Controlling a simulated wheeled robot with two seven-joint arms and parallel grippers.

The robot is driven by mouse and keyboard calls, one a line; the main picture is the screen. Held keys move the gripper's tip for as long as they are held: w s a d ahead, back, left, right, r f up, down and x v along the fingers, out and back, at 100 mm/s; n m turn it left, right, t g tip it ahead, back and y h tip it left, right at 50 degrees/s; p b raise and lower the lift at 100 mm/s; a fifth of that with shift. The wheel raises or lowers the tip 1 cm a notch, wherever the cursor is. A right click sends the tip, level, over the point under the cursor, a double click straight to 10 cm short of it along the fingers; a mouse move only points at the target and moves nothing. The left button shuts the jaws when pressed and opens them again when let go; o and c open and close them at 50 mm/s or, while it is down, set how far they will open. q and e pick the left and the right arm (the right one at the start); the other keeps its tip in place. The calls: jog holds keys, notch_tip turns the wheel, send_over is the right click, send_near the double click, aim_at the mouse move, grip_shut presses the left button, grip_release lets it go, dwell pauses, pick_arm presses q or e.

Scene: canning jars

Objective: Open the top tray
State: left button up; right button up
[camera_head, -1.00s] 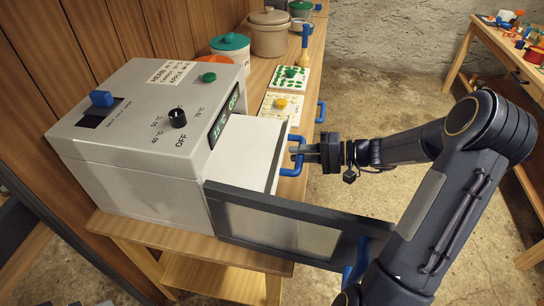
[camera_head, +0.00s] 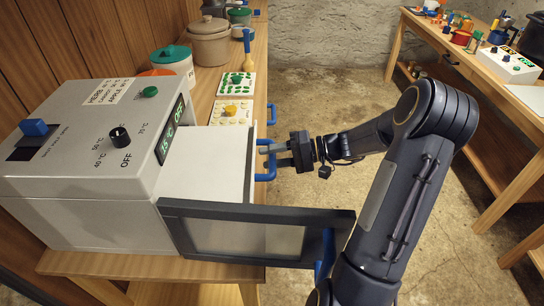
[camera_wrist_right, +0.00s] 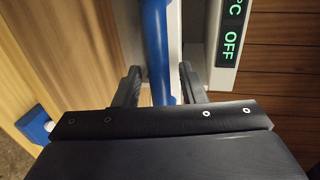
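A grey box appliance (camera_head: 75,165) with a dial and green display stands on the wooden bench. Its dark-framed door (camera_head: 250,237) is swung open. A pale tray (camera_head: 212,160) sticks out from the front above the door, with a blue handle (camera_head: 265,177) on its front. My right gripper (camera_head: 272,154) is at this handle. In the right wrist view its two fingers (camera_wrist_right: 160,85) lie either side of the blue handle bar (camera_wrist_right: 157,45), with narrow gaps showing; it is open. My left gripper is not in view.
Two cards (camera_head: 236,85) with green and yellow knobs lie on the bench (camera_head: 204,95) behind the appliance, near lidded pots (camera_head: 209,46). Another bench (camera_head: 500,140) with small items stands at right. Bare floor (camera_head: 315,200) lies between the benches.

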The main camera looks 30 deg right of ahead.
jog(key=b+v, duration=0.1)
jog(key=v, duration=0.6)
jog(key=shift+s+d, duration=0.25)
jog(key=shift+d, duration=0.05)
jog(key=shift+r, duration=0.1)
